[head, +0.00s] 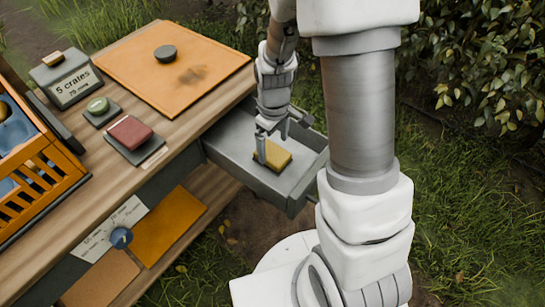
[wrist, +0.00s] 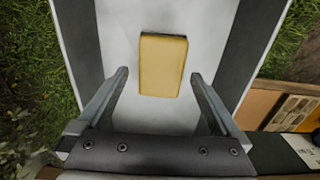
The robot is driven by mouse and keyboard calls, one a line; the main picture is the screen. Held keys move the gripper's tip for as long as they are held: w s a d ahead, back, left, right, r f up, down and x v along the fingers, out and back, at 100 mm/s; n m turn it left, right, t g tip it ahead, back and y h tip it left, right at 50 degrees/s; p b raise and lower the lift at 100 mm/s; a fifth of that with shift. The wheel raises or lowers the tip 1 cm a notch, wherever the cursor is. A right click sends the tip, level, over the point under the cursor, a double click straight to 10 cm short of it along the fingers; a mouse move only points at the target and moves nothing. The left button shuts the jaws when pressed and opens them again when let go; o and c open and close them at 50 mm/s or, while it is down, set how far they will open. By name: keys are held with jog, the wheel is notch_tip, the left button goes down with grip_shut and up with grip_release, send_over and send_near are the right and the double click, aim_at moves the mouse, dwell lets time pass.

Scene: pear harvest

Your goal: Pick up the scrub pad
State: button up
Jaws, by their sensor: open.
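The scrub pad (head: 272,156) is a yellow block with a darker edge, lying in the open grey drawer (head: 282,199) under the workbench. In the wrist view the pad (wrist: 162,66) lies flat on the pale drawer floor, just beyond the fingertips and roughly centred between them. My gripper (head: 271,150) points down into the drawer above the pad. In the wrist view my gripper (wrist: 160,76) is open, with one finger to each side and nothing between them. It does not visibly touch the pad.
The drawer walls stand close on both sides. On the bench are an orange board (head: 215,62) with a dark knob, a red pad (head: 130,132), a green button (head: 98,105), a "5 crates" sign (head: 68,80) and an orange crate (head: 50,170). Grass and a hedge (head: 490,60) lie to the right.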

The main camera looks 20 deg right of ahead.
aim_at(272, 152)
notch_tip(272, 152, down, 4)
jog(key=shift+a+r+b, duration=0.1)
jog(key=shift+b, duration=0.5)
jog(key=c, duration=1.1)
jog(key=shift+r, duration=0.1)
jog(key=shift+c, duration=0.2)
notch_tip(272, 152, up, 10)
jog(key=p, duration=0.3)
jog(key=shift+p, duration=0.3)
